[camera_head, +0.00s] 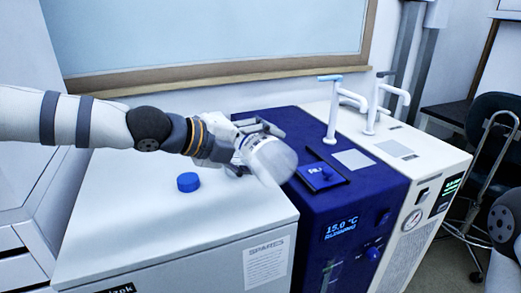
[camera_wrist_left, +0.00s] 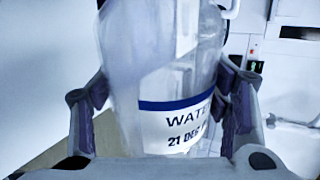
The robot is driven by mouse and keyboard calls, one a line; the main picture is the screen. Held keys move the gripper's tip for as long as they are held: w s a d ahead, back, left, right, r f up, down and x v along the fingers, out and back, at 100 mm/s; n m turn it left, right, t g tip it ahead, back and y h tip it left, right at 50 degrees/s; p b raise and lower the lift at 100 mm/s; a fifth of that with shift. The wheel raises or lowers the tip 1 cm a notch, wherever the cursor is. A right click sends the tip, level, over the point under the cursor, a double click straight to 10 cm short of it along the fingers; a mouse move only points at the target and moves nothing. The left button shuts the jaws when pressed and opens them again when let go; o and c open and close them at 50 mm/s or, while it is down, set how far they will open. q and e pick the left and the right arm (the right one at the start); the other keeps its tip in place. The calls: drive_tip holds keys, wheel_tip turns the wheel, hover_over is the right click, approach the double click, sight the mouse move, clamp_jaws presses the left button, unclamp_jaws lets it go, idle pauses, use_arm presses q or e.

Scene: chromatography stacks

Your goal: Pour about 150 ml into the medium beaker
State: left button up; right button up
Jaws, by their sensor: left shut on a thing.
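My left gripper (camera_head: 256,149) is shut around a clear bottle (camera_head: 273,162) and holds it tilted above the right part of the white cabinet top. In the left wrist view the bottle (camera_wrist_left: 165,75) fills the space between the two fingers and carries a white label (camera_wrist_left: 180,125) reading "WATER" and "21 DEC" with a blue band. A blue screw cap (camera_head: 188,182) lies on the cabinet top to the left of the bottle. I cannot make out a medium beaker in either view. My right gripper is out of view.
The white cabinet (camera_head: 130,235) has a free top around the cap. To its right stand a dark blue unit (camera_head: 345,205) showing 15.0 °C and a white unit (camera_head: 430,165), both with upright white pipes. A chair (camera_head: 495,130) is at the far right.

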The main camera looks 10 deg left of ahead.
use_arm(q)
drive_tip(key=shift+r, duration=0.15)
drive_tip(key=shift+s+d+f, duration=0.1)
drive_tip(key=shift+d+f, duration=0.05)
drive_tip(key=shift+f, duration=0.05)
drive_tip(key=shift+f+m+t+y, duration=0.3)
drive_tip(key=shift+f+m+t, duration=0.2)
drive_tip(key=shift+f+m, duration=0.25)
drive_tip(key=shift+w+a+r+m+t+y, duration=0.15)
drive_tip(key=shift+r+m+t+y, duration=0.15)
drive_tip(key=shift+m+t, duration=0.25)
drive_tip(key=shift+w+a+r+m+t+y, duration=0.1)
drive_tip(key=shift+r+m+t+y, duration=0.2)
drive_tip(key=shift+m, duration=0.4)
